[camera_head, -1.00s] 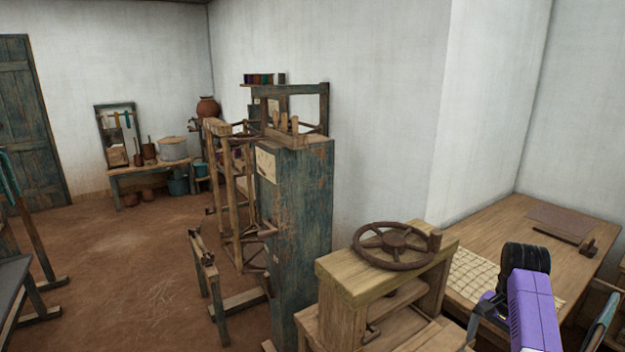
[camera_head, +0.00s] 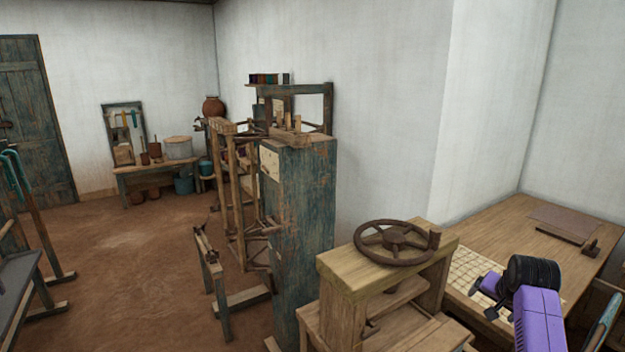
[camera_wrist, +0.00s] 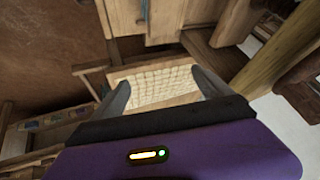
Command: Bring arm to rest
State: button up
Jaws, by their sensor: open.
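My gripper (camera_head: 482,296) is at the lower right of the head view, at the end of my purple arm, in front of the wooden table with the woven grid mat. In the wrist view my gripper (camera_wrist: 165,92) shows two dark fingers spread apart with nothing between them. Beyond the fingers, a pale woven grid mat (camera_wrist: 160,84) lies in view, apart from them as far as I can tell. The same kind of mat (camera_head: 478,270) shows on the table in the head view.
A wooden stand with a brown handwheel (camera_head: 397,241) stands left of my arm. The wooden table (camera_head: 520,228) lies behind my arm. A tall blue-green cabinet (camera_head: 303,225) stands further left. Bare brown floor (camera_head: 130,260) is open at the left.

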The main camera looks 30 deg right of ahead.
jog(key=s+a+f+n+t+h+b, duration=0.15)
jog(key=a+n+t, duration=0.3)
jog(key=a, duration=0.85)
jog(key=s+a+n+t+h, duration=0.1)
jog(key=s+a+n+t, duration=0.3)
jog(key=a, duration=1)
jog(key=s+a+r+n+t+y+b, duration=0.1)
jog(key=s+a+r+n+t+y, duration=0.1)
jog(key=s+a, duration=0.65)
jog(key=s+a+r+n+t+y, duration=0.2)
jog(key=s+a+y, duration=0.1)
jog(key=s+a, duration=0.5)
jog(key=s+a+f+n+g+y+b, duration=0.1)
jog(key=s+a+f+n+g+y, duration=0.1)
jog(key=s+a, duration=0.4)
jog(key=shift+s+a+f+y, duration=0.2)
jog(key=shift+s+y, duration=0.25)
jog(key=shift+s, duration=0.65)
jog(key=shift+g, duration=0.25)
jog(key=shift+c, duration=0.4)
